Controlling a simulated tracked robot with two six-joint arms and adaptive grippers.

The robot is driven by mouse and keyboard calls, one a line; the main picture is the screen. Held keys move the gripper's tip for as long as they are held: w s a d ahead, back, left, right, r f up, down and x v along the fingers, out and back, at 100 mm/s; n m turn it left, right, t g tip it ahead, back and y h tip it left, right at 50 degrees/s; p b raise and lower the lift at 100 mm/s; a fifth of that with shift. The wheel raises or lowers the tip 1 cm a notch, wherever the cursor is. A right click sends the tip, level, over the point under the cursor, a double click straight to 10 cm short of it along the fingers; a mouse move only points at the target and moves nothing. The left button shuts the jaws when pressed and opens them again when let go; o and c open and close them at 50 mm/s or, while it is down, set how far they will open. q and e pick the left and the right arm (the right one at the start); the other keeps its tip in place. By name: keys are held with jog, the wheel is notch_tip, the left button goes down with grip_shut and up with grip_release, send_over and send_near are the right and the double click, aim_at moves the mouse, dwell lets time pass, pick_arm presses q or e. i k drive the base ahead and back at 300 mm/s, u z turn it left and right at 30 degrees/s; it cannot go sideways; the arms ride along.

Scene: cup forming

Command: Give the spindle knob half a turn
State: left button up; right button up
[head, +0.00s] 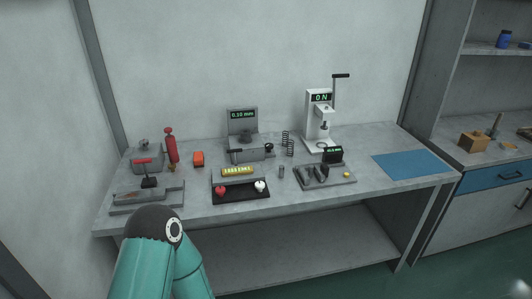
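A grey device (243,128) with a green "0.10 mm" readout stands at the back middle of the table. A small dark round knob (269,147) sits at its right side; it looks like the spindle knob, but its marking and turn angle are too small to tell. A dark round part (246,136) shows on the device's front. Teal links of my own arm rise at the bottom left, in front of the table. Neither gripper shows in the head view, and nothing touches the knob.
Right of the device stand dark springs (289,146) and a white press (319,118) reading "ON". In front are a black tray (228,194) with red and white knobs and a grey tool tray (333,182). A blue mat (414,165) is clear.

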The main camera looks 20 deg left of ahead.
aim_at(268, 146)
jog(key=u, duration=0.2)
jog(key=k, duration=0.3)
jog(key=u, duration=1)
jog(key=i, duration=1.55)
jog(key=z, duration=1.55)
jog(key=i, duration=0.2)
jog(key=z, duration=0.3)
